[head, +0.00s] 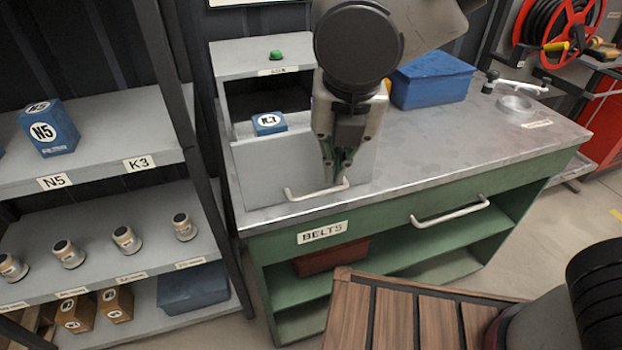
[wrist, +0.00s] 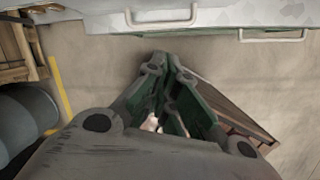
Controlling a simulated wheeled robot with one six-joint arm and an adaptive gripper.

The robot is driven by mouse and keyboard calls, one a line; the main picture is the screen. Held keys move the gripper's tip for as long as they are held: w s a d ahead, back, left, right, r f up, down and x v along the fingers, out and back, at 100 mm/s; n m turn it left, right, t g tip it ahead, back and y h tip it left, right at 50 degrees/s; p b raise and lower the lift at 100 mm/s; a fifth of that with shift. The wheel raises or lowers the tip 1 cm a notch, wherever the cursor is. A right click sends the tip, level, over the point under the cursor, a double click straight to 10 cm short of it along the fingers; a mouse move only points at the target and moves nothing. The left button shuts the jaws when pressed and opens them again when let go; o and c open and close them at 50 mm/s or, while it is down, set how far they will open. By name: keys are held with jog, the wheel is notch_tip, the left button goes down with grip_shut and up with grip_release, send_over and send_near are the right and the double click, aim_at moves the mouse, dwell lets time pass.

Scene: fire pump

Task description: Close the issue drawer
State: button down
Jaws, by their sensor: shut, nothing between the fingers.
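The issue drawer (head: 270,172) is a grey drawer pulled out of the small grey cabinet (head: 232,58) on the workbench. Its front carries a pale bar handle (head: 316,192), which also shows in the wrist view (wrist: 162,22). A blue box with a white label (head: 269,123) sits in the open drawer. My gripper (head: 341,182) is shut and empty, pointing down by the right end of the handle. In the wrist view, its joined fingertips (wrist: 168,62) appear apart from the handle. My arm hides part of the cabinet and drawer.
The green workbench (head: 440,130) has its own handle (head: 450,213) below the top. A shelf rack (head: 90,160) stands close on the left.

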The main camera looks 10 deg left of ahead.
aim_at(316, 194)
jog(key=w+a+f+n, duration=0.1)
jog(key=f, duration=0.2)
jog(key=w+a+f+n, duration=0.1)
jog(key=w+f, duration=0.1)
jog(key=f, duration=0.1)
jog(key=w+a+f+n, duration=0.1)
jog(key=f, duration=0.2)
jog(key=shift+w+a+f+n, duration=0.1)
jog(key=shift+w+f+n, duration=0.2)
jog(key=shift+n, duration=0.1)
jog(key=shift+w+a, duration=0.35)
jog(key=shift+w, duration=0.2)
